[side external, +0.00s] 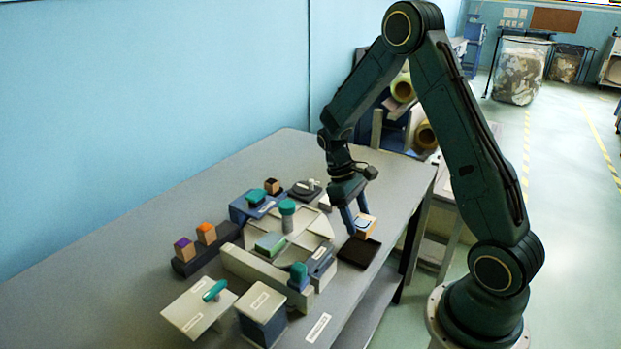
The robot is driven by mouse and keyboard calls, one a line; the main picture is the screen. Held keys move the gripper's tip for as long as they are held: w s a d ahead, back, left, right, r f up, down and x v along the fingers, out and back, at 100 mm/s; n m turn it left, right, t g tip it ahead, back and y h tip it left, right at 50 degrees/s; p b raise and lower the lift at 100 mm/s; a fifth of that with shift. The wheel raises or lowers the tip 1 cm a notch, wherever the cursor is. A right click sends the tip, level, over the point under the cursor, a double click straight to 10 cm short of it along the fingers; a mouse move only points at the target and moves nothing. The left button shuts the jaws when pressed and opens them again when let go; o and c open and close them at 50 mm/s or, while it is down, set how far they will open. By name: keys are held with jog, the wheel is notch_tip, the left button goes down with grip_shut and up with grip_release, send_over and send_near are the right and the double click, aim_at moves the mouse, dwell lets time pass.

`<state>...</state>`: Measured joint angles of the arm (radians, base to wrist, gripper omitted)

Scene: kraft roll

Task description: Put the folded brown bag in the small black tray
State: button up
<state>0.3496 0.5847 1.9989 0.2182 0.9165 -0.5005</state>
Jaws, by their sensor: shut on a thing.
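My gripper (356,221) points down near the right edge of the table, with its blue fingers shut on a small tan-brown item with a pale top, which I take as the folded brown bag (368,231). The fingers hide part of it. The small black tray (352,259) lies flat on the table just below the bag in the picture. The bag appears at or over the tray's far edge; I cannot tell whether it touches the tray. The visible part of the tray's floor looks empty.
Left of the tray is a cluster of pale and grey blocks with a teal-topped piece (288,207) and a dark block with a teal knob (299,272). A blue box (244,208) stands behind. The grey table (140,225) is clear at far left.

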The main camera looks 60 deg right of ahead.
jog(key=shift+f, duration=0.2)
jog(key=shift+f, duration=2.5)
jog(key=shift+f, duration=0.8)
dwell(1.0)
jog(key=o, duration=1)
jog(key=v, duration=1.4)
jog(key=shift+f, duration=0.1)
